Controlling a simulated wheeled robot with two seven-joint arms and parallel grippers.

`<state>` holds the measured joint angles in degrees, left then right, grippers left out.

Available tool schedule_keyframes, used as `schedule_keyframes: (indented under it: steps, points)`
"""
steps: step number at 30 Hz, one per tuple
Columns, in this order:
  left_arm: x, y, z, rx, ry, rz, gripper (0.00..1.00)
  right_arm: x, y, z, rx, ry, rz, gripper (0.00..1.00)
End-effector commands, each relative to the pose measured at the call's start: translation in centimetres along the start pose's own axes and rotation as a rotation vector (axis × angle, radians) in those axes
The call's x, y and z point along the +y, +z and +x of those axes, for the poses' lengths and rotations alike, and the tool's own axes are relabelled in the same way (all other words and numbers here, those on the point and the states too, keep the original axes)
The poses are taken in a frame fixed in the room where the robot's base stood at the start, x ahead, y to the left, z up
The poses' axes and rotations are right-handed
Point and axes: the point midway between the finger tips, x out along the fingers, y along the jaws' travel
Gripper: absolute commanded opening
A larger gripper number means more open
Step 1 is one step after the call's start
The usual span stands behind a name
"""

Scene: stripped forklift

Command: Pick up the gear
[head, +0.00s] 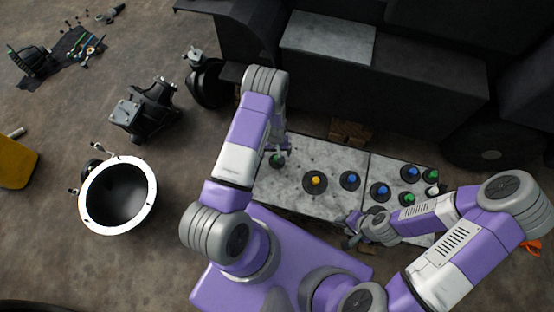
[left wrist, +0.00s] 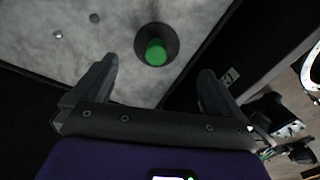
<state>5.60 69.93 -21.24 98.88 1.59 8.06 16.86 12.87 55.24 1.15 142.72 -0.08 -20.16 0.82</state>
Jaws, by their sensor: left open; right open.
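Several dark round gears with coloured centres lie on a grey metal surface (head: 333,208). A green-centred gear (head: 277,161) is at its left end. In the left wrist view this gear (left wrist: 156,45) lies near the surface's edge, ahead of and between the fingers. My left gripper (head: 280,150) is above it, open and empty; the arm partly hides it in the head view. A larger yellow-centred gear (head: 316,181) and a blue-centred gear (head: 349,180) lie to the right. My right gripper (head: 350,232) is open and empty near the surface's front edge.
More gears with blue (head: 411,172), green and white centres lie at the right end. The dark forklift body (head: 420,75) stands behind the surface. A white-rimmed bowl-like part (head: 118,196) and a dark machine part (head: 147,110) are on the floor at left.

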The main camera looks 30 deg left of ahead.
Motion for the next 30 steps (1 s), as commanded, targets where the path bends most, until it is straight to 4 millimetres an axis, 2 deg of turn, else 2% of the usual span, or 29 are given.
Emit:
schedule_keyframes:
  steps: [1, 12, 16, 23, 30]
  points:
    - [-0.1, 0.1, 0.9, -0.003, -0.002, 0.0, 1.0, 0.1, 0.0, 0.3, 0.0, 0.0, 0.0, 0.43]
    - [0.4, -0.1, 5.9, -0.001, 0.001, 0.001, 1.0, 0.6, -0.1, 1.6, 0.0, 0.0, 0.0, 0.43]
    - [0.5, -0.1, 6.7, -0.001, 0.002, 0.001, 1.0, 0.7, -0.1, 1.7, 0.0, 0.0, 0.0, 0.43]
    - [0.5, -0.1, 6.7, 0.0, 0.003, 0.001, 1.0, 0.6, -0.1, 1.6, 0.0, 0.0, 0.0, 0.43]
    - [0.5, -0.1, 6.7, 0.0, 0.002, 0.001, 0.63, 0.6, -0.1, 1.6, 0.0, 0.0, 0.0, 0.43]
